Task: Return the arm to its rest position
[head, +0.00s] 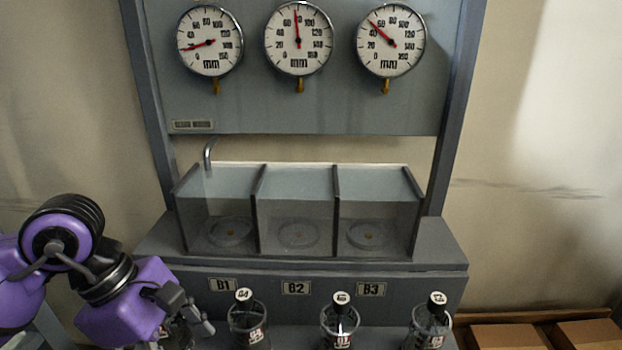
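My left arm is purple and black and comes in from the left. Its gripper (192,318) is low at the left, left of the nearest stoppered flask (248,325). The fingers are seen from above and partly hidden by the wrist, so I cannot tell whether they are open or shut. Something dark and glassy shows below the gripper, but I cannot tell whether it is held. My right gripper is not in view.
Two more black-stoppered flasks (340,325) (430,325) stand at the front. Behind is a grey bench with three glass-fronted bays (300,215), labelled B1, B2, B3. Three gauges (298,55) hang above. Brown boxes (510,337) sit at the lower right.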

